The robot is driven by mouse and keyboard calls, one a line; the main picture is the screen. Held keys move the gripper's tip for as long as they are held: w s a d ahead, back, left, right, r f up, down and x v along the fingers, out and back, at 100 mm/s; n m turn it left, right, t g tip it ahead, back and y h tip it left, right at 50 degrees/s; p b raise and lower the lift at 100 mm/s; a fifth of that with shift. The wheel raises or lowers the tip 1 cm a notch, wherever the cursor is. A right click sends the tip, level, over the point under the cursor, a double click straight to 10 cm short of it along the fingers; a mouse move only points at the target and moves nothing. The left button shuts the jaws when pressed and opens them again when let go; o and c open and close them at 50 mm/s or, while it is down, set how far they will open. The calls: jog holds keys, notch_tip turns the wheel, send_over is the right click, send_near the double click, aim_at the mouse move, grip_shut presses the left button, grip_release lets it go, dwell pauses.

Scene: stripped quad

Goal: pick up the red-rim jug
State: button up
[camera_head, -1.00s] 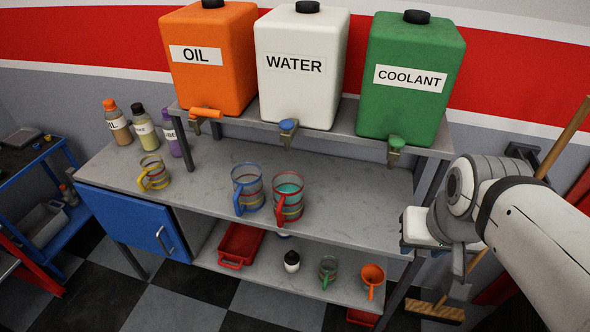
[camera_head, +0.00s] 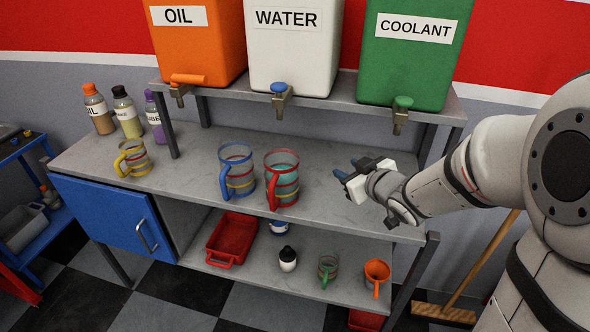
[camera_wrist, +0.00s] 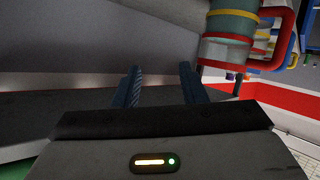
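The red-rim jug (camera_head: 283,178) stands upright on the grey bench top, with a red handle on its left front side and teal liquid inside.
A blue-rim jug (camera_head: 237,170) stands close left of the red-rim jug. A yellow-rim jug (camera_head: 133,157) is farther left by several bottles. Above, a shelf (camera_head: 330,95) carries orange, white and green tanks with taps.

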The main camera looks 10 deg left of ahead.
aim_at(272, 208)
jog(key=a+f+n+y+b, duration=0.1)
jog(key=a+f, duration=0.1)
jog(key=s+a+f+n+g+y+b, duration=0.1)
jog(key=a+f+y, duration=0.1)
jog(key=s+a+f+g+y+b, duration=0.1)
jog(key=a+f+y, duration=0.1)
jog(key=shift+a+f+n, duration=0.15)
jog(key=shift+a+n, duration=0.15)
jog(key=shift+n, duration=0.1)
jog(key=a+f+g+y, duration=0.1)
jog(key=a, duration=0.2)
jog(key=s+a+n+g+y+b, duration=0.1)
jog(key=a+g+y, duration=0.1)
jog(key=a, duration=0.2)
jog(key=s+a+f+n+g+y+b, duration=0.1)
jog(key=a+y, duration=0.1)
jog(key=a, duration=0.2)
jog(key=shift+s+a+f, duration=0.2)
jog(key=shift+s+f, duration=0.05)
jog(key=shift+f, duration=0.1)
jog(key=shift+c, duration=0.2)
grip_shut()
